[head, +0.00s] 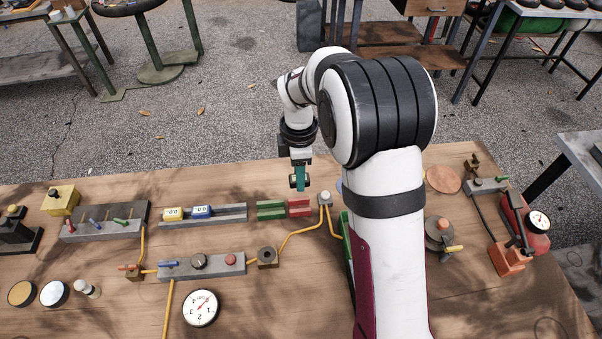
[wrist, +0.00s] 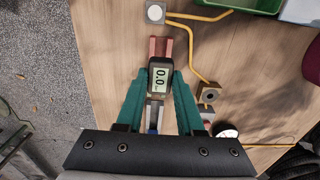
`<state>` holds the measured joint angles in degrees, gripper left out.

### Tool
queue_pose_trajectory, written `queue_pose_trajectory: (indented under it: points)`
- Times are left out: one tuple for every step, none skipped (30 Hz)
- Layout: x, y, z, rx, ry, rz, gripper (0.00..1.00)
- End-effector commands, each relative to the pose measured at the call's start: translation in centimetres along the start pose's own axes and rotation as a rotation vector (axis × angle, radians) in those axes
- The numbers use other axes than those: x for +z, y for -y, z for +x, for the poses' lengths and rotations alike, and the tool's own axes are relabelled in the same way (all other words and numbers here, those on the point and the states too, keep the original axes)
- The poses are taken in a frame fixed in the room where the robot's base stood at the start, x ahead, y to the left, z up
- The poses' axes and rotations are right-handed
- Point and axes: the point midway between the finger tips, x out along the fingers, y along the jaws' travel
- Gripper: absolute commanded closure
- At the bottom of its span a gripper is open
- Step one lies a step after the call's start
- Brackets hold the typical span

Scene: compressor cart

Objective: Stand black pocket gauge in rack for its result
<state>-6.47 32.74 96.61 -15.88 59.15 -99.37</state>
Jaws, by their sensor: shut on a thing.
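My gripper (head: 299,180) has teal fingers and is shut on the black pocket gauge (wrist: 160,68). The gauge's small screen faces the wrist camera and seems to read 0.0. In the head view my gripper hangs above the far side of the bench, behind the green rack (head: 271,210) and the red rack (head: 299,207), with the gauge apart from both. In the wrist view the red rack (wrist: 157,46) shows just beyond the gauge; the green rack is hidden behind the gauge and fingers.
A grey block with a knob (head: 202,265) and a round dial (head: 200,308) are nearer. Yellow hoses (head: 298,240) cross the bench. My arm hides part of a green tray (head: 347,245).

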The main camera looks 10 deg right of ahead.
Motion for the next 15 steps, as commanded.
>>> queue_pose_trajectory:
  points:
    - [0.0,0.0,0.3,-0.001,0.000,0.000,1.00]
    - [0.0,0.0,0.5,-0.002,0.000,0.001,1.00]
    - [0.0,0.1,0.9,-0.003,0.000,0.001,1.00]
    - [0.0,0.0,1.3,-0.003,0.000,0.001,1.00]
    - [0.0,0.1,1.7,-0.004,0.000,0.001,1.00]
    - [0.0,0.1,2.2,-0.002,0.000,0.000,1.00]
    - [0.0,0.1,2.6,-0.003,0.000,0.000,1.00]
    - [0.0,0.1,3.0,-0.003,0.000,0.000,1.00]
    - [0.0,0.1,3.5,-0.003,0.000,0.000,1.00]
    - [0.0,0.1,3.8,-0.003,0.000,0.001,1.00]
    - [0.0,0.1,4.1,-0.002,0.000,0.001,1.00]
    - [0.0,0.1,4.5,-0.003,0.000,0.001,1.00]
    - [0.0,0.1,4.8,-0.003,0.000,0.001,1.00]
    - [0.0,0.1,5.0,-0.002,0.000,0.001,1.00]
    - [0.0,0.1,5.2,-0.001,0.000,0.000,1.00]
